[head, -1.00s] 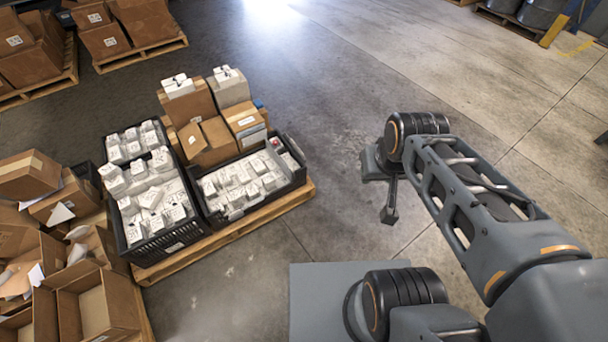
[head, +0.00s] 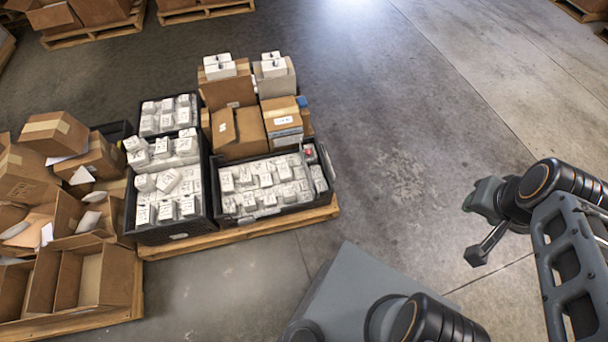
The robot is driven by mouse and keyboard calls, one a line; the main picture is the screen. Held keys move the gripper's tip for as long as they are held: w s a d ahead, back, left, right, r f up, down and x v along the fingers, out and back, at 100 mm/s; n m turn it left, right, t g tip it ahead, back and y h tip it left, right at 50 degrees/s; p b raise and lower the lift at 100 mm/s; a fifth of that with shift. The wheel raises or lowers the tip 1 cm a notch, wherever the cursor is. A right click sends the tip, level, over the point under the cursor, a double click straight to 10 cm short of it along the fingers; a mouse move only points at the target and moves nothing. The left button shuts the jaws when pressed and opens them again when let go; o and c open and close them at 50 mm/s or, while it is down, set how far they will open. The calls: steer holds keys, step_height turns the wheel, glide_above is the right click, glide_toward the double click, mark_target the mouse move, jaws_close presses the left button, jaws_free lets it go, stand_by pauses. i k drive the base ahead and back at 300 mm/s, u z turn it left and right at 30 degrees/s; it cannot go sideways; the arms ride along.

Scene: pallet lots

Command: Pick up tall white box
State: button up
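Many small white boxes with dark print fill the black crates on the near pallet. The upright pale box (head: 275,82) at the back right of that pallet is greyish white, with small white boxes (head: 271,64) on top. I cannot tell for sure which one is the tall white box. My gripper (head: 480,230) is at the right, over bare floor and well apart from the pallet. It is small and seen edge-on, so its opening is unclear. Nothing shows in it.
The wooden pallet (head: 240,224) carries a front black crate (head: 262,213), a left black crate (head: 180,229) and brown cartons (head: 238,134). Open cartons (head: 80,280) crowd a pallet at the left. The floor (head: 400,150) between pallet and arm is clear.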

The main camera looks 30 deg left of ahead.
mark_target(289, 192)
steer(key=i, duration=2.8)
steer(key=u, duration=4.6)
steer(key=i, duration=0.5)
steer(key=z, duration=0.05)
